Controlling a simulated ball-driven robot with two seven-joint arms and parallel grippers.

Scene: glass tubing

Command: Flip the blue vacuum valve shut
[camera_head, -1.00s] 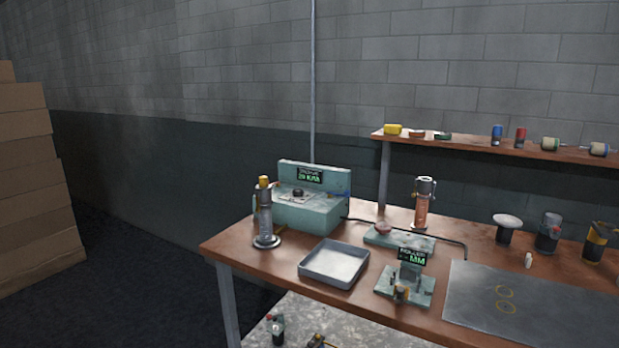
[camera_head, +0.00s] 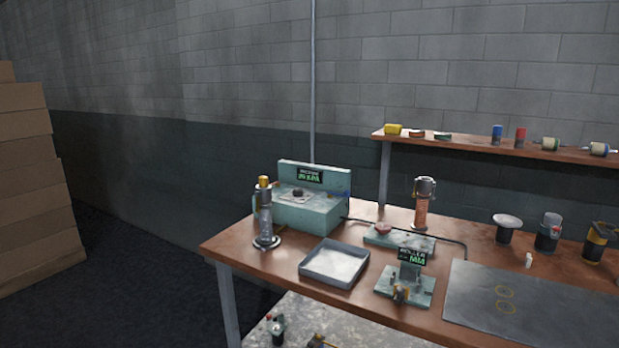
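A pale green box-shaped unit (camera_head: 307,214) stands at the back left of the wooden bench. It has an upright back panel with a small green-lettered display (camera_head: 310,176) and a dark knob (camera_head: 297,192) on its top. A tiny blue spot shows at the right end of the panel; it is too small to tell whether it is the blue valve or how its handle lies. A dark hose (camera_head: 400,226) runs from the unit's right side along the bench. Neither of my grippers is in view.
A burner-like stand (camera_head: 266,224) is left of the unit. A grey tray (camera_head: 335,264) and a small green fixture (camera_head: 405,283) lie in front. A dark mat (camera_head: 530,305) covers the right. A wall shelf (camera_head: 500,146) holds small parts. Cardboard boxes (camera_head: 35,180) are stacked at left.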

